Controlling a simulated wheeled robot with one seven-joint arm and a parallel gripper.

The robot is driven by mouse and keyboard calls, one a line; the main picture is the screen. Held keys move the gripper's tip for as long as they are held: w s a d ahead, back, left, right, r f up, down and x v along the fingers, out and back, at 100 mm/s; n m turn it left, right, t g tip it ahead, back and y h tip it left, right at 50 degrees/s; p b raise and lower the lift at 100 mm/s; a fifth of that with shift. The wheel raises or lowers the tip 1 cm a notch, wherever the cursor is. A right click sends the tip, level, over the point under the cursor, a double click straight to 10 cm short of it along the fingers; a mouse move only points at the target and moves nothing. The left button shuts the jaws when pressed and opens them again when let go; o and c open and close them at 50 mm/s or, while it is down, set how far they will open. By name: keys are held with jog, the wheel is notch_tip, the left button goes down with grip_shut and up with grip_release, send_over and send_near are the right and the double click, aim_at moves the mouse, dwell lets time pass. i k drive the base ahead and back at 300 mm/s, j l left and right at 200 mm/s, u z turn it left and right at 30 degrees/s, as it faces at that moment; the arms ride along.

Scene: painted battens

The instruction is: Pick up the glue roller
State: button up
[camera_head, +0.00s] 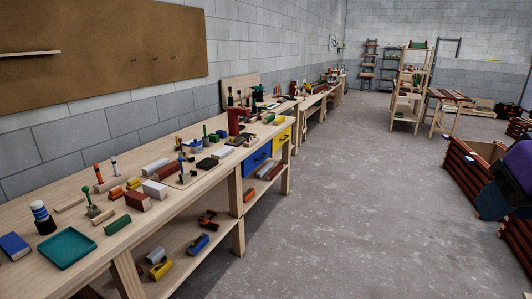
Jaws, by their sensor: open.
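I cannot make out which item is the glue roller; the tools on the long wooden workbench (128,236) are small in this view. Among them, an upright green-handled tool (90,204) stands near the teal tray, and another green-topped upright tool (205,133) stands farther along. A dark cylinder with white and blue bands (41,217) stands at the near left end. My gripper's fingers are not in view.
A teal tray (68,250) and a blue block (14,246) lie at the bench's near end. Red slatted crates (470,172) stand right. The grey floor (340,220) between is clear.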

aim_at(177, 147)
jog(key=i+l+z, duration=0.15)
jog(key=i+z, duration=0.15)
jog(key=i, duration=0.6)
jog(key=i+z, duration=0.3)
jog(key=i, duration=0.6)
jog(key=i+j+u, duration=0.1)
jog(key=i+u, duration=0.65)
jog(key=i+l+u, duration=0.15)
jog(key=i+u, duration=0.25)
jog(key=i+l+u, duration=0.35)
jog(key=i, duration=0.15)
jog(key=i+u, duration=0.7)
jog(key=u, duration=0.15)
jog(key=i+l+u, duration=0.15)
jog(key=i+u, duration=0.15)
jog(key=u, duration=0.15)
